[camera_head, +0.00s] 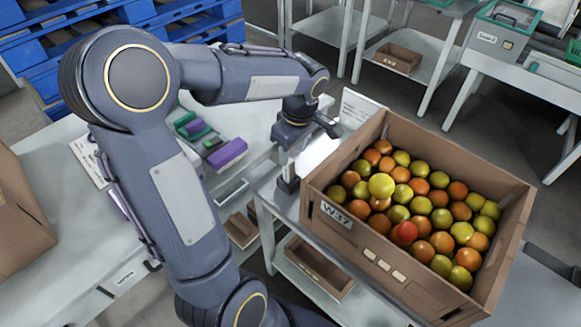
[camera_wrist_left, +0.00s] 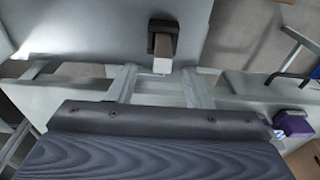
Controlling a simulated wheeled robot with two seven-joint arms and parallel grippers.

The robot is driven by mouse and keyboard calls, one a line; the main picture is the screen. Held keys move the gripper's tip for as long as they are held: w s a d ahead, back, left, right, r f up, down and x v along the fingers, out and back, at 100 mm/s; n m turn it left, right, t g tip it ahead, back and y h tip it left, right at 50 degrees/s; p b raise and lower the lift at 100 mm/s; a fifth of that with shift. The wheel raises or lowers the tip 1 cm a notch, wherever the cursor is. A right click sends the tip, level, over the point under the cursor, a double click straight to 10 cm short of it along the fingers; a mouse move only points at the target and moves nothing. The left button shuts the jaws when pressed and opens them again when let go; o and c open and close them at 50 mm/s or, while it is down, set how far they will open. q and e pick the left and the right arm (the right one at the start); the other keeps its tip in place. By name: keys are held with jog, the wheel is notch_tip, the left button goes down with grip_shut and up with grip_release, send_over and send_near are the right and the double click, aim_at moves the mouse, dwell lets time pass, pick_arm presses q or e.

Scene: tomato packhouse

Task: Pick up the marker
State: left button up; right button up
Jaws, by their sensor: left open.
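My left gripper (camera_head: 287,156) points down over the grey table, just left of the tomato crate. In the left wrist view its two pale fingers (camera_wrist_left: 160,80) are apart, with nothing held between them. A pale, short piece (camera_wrist_left: 162,65) stands in a small dark block (camera_wrist_left: 162,36) just beyond the fingertips, in line with the gap. It may be the marker, but I cannot tell for sure. The dark block also shows in the head view (camera_head: 288,186) below the gripper. My right gripper is in neither view.
The cardboard crate (camera_head: 339,239), marked W37 and full of red, orange and yellow-green tomatoes, stands close right of the gripper. A purple block (camera_head: 228,153) lies on the left bench. An empty brown tray (camera_head: 318,268) sits on the lower shelf.

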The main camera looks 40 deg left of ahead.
aim_at(288, 166)
pick_arm(q)
jog(key=f, duration=0.4)
jog(key=a+f+b, duration=0.1)
jog(key=f, duration=0.1)
jog(key=shift+s+a+f, duration=0.1)
jog(key=shift+s+f, duration=0.05)
jog(key=shift+f, duration=0.25)
grip_shut()
notch_tip(288, 166, up, 10)
jog(key=shift+r+p, duration=0.1)
jog(key=shift+p, duration=0.95)
notch_tip(288, 166, up, 5)
jog(key=p, duration=0.4)
